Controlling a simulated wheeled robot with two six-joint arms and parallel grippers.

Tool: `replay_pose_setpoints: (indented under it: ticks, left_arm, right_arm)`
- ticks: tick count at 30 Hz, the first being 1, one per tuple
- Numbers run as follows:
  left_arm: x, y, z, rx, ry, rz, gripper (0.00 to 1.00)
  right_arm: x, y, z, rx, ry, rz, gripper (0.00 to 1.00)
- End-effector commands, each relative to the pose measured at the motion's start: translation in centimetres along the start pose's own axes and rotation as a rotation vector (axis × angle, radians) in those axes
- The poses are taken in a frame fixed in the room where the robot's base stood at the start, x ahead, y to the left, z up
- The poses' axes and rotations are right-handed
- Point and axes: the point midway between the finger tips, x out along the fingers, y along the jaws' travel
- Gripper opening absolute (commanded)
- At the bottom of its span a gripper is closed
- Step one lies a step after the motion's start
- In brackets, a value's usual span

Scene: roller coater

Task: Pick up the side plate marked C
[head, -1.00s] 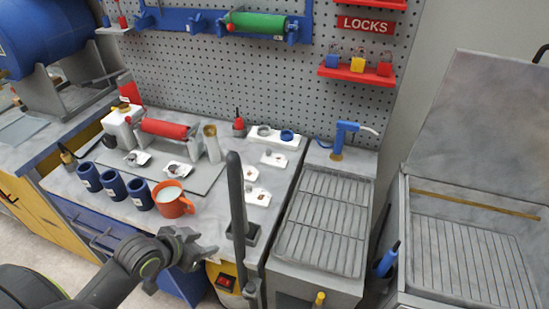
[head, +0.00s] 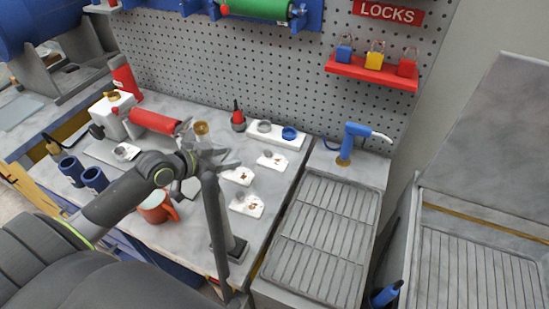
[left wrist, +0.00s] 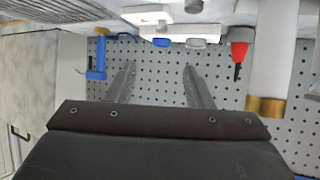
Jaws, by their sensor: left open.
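Several small white plates lie on the grey bench: one at the back (head: 272,161), one in the middle (head: 240,176), one in front (head: 247,205). Another white plate with a grey ring (head: 125,152) lies to the left. I cannot read a letter C on any of them. My left gripper (head: 230,159) is over the bench, close to the back and middle plates in the picture, and hides part of the area behind it. In the left wrist view its two fingers (left wrist: 158,88) are apart with nothing between them. My right gripper is not in view.
An orange mug (head: 158,207), blue cups (head: 93,178) and a red roller (head: 157,121) are near my left arm.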

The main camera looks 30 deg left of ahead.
Motion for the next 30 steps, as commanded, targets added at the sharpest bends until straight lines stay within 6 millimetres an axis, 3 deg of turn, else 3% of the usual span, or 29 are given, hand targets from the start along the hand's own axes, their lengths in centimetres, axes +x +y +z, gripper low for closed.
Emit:
replay_pose_setpoints:
  ticks: [7, 18, 30]
  left_arm:
    - [3.8, 0.0, -0.2, -0.006, 0.003, 0.000, 0.47]
    - [9.2, 0.0, -0.1, 0.000, 0.000, 0.000, 0.47]
    - [11.7, -0.1, 0.1, -0.003, -0.002, 0.001, 0.47]
  right_arm:
    - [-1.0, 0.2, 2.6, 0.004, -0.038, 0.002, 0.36]
    - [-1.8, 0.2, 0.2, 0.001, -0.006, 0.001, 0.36]
    - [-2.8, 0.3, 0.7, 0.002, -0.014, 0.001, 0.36]
